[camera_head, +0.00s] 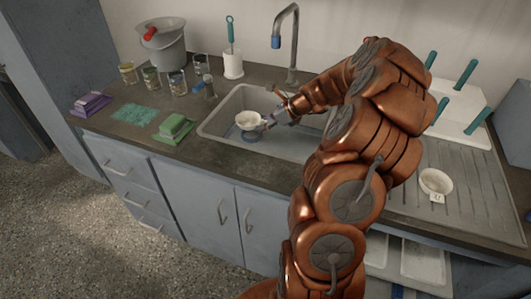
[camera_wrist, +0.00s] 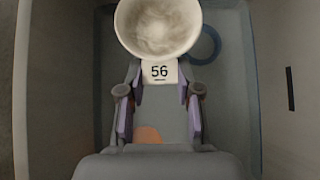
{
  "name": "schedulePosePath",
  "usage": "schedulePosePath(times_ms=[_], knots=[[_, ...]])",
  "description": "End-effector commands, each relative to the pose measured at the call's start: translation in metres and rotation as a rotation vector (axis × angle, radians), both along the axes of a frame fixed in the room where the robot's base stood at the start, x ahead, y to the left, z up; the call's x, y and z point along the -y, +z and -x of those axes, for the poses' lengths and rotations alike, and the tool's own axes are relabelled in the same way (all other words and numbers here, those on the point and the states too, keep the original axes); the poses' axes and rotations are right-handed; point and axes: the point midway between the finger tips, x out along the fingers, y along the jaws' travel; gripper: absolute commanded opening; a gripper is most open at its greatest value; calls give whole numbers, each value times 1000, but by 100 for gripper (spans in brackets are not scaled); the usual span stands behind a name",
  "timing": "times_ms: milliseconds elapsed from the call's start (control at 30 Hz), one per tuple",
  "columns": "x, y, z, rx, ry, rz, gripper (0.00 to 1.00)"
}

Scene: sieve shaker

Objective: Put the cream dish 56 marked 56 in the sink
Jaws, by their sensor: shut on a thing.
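The cream dish 56 (camera_wrist: 158,30) is a round, pale bowl with a square tab that reads 56. In the wrist view my gripper (camera_wrist: 160,95) is shut on the tab, with one purple-lined finger on each side. In the head view the dish (camera_head: 248,120) is over the left part of the grey sink (camera_head: 215,125), held by my gripper (camera_head: 268,120). The wrist view shows the sink basin below it. I cannot tell how far the dish is above the sink floor.
A second cream dish (camera_head: 436,183) with a tab is on the ribbed drainboard (camera_head: 465,215) at right. A tap (camera_head: 293,40) rises behind the sink. Several jars (camera_head: 151,78), a bucket (camera_head: 165,45), a green sponge stack (camera_head: 174,127) and purple cloths (camera_head: 91,104) are left of the sink.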

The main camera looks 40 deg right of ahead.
Motion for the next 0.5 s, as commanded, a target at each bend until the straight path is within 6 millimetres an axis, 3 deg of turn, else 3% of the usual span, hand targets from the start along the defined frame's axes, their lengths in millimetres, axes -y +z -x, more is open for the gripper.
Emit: schedulePosePath(times_ms=[167, 500], knots=[[-3, -14, 0, 0, 15, -4, 0], [-6, -63, -2, 0, 18, -2, 0]])
